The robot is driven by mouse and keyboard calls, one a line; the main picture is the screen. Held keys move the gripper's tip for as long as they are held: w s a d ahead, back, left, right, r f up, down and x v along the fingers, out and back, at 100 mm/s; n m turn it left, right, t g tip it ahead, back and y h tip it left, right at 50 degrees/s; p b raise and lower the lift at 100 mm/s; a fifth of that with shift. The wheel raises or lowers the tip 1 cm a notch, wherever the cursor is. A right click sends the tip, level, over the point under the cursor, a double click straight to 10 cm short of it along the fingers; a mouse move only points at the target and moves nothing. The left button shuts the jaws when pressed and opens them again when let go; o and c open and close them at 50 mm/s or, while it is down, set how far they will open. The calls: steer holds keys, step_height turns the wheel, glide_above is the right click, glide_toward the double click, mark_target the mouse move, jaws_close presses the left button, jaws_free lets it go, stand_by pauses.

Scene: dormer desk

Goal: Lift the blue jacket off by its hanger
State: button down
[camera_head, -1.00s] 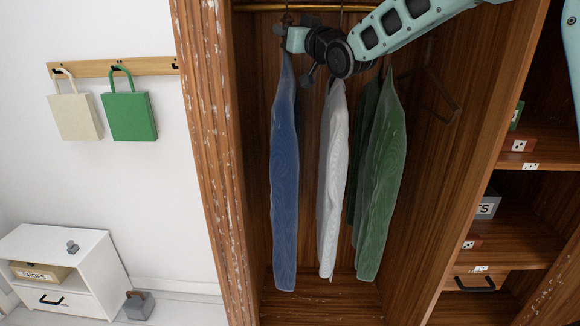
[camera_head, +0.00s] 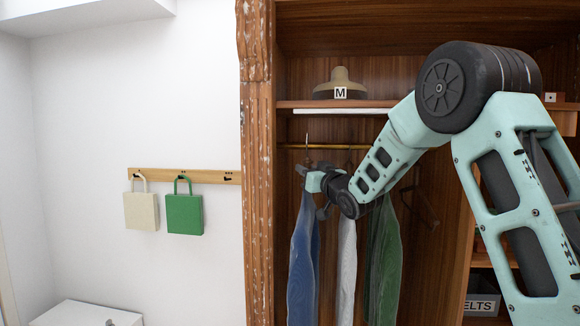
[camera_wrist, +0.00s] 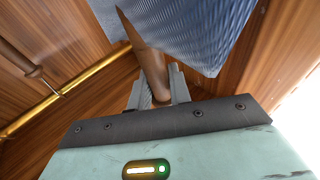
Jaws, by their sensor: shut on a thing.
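The blue jacket (camera_head: 303,262) hangs upright at the left of the garments in the wardrobe; it also shows large at the top of the wrist view (camera_wrist: 185,30). Its brown hanger (camera_wrist: 147,60) runs down between the fingers in the wrist view. My gripper (camera_head: 305,172) is shut on this hanger just above the jacket's shoulders, and the fingers show in the wrist view (camera_wrist: 158,92). The hanger's hook (camera_head: 307,142) rises to the brass rod (camera_head: 345,147). I cannot tell whether it rests on the rod.
A white garment (camera_head: 346,270) and a green one (camera_head: 384,265) hang close to the right. An empty hanger (camera_head: 420,200) is further right. A shelf (camera_head: 290,104) with a hat (camera_head: 340,84) is above the rod. The carved wardrobe post (camera_head: 258,200) stands at left.

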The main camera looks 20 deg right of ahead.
steer(key=shift+s+a+r, duration=0.15)
steer(key=shift+s+a, duration=0.4)
steer(key=shift+s, duration=0.15)
steer(key=s+a+p, duration=0.2)
steer(key=s+a, duration=0.5)
steer(key=s, duration=0.4)
steer(key=shift+a, duration=0.15)
